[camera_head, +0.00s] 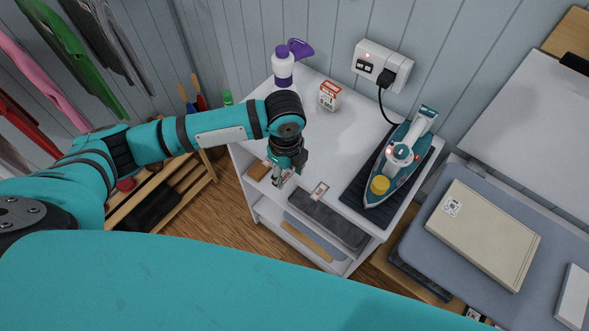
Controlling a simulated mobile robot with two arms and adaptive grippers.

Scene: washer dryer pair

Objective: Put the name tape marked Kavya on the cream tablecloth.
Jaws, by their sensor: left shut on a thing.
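The cream tablecloth (488,242) lies folded on the blue-grey ironing board at the right, with a small black-and-white printed label on top. My left gripper (277,182) is over the front left edge of the white cabinet, pointing down. It is shut on a small pale piece, probably a name tape, mostly hidden by the fingers. A small white tape with red marks (319,191) lies on the cabinet's front edge, just right of the gripper. No name is readable on either. My right gripper is not in view.
A teal iron (400,165) with a yellow knob stands on a dark mat (356,190), between my left gripper and the tablecloth. Its cord runs to a wall socket (382,65). A purple-and-white bottle (283,66) and small box (330,96) stand behind. A white stack (573,295) is at far right.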

